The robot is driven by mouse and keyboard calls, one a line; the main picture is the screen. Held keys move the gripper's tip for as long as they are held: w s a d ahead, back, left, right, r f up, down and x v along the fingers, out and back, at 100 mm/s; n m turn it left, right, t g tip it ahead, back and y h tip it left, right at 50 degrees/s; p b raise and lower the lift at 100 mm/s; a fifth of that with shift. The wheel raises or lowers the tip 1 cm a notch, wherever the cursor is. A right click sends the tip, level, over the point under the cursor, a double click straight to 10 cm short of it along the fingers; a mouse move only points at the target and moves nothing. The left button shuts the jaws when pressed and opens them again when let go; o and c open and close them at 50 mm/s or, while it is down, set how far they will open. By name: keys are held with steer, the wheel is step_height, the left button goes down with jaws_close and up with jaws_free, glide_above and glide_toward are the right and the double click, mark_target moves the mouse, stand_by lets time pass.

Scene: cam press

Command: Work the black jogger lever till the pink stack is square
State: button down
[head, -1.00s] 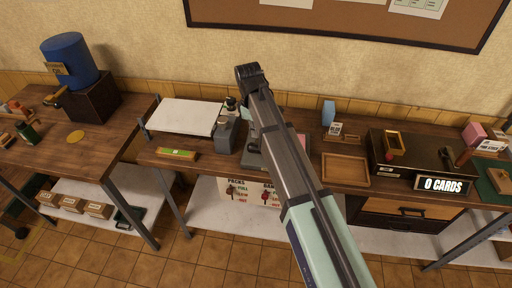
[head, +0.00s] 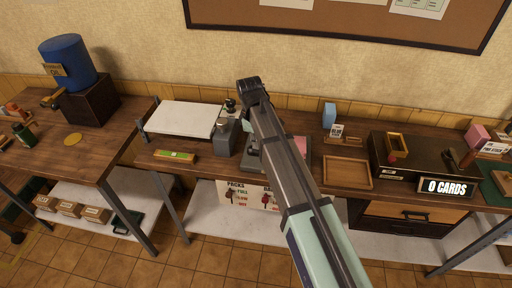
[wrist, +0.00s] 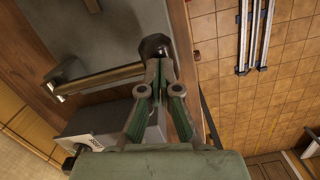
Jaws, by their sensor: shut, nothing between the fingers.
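My gripper (wrist: 160,70) is shut and empty in the wrist view. Its fingertips are right at a black knob (wrist: 155,45), which looks like the end of the jogger lever; I cannot tell if they touch. A brass-coloured bar (wrist: 100,80) runs left of the fingertips over a grey surface. In the head view my arm hides the gripper and the knob. A bit of the pink stack (head: 300,144) shows just right of my arm; most of it is hidden, so I cannot tell if it is square.
A grey box (wrist: 118,122) with a label is close below the fingers; it also shows in the head view (head: 226,138). A yellow-green pack (head: 175,156) lies left on the bench.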

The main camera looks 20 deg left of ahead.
mark_target(251, 146)
steer(key=shift+f+b, duration=0.45)
steer(key=shift+f, duration=1.3)
steer(key=shift+w+a+r+p, duration=0.1)
steer(key=shift+a+r+p, duration=0.2)
steer(key=shift+a, duration=0.25)
steer(key=shift+w+a+r+p, duration=0.1)
steer(key=shift+a+r+p, duration=0.15)
steer(key=shift+a, duration=0.8)
steer(key=shift+s, duration=0.1)
steer(key=shift+d, duration=0.1)
step_height(251, 146, up, 12)
steer(key=a, duration=0.1)
steer(key=shift+a, duration=0.15)
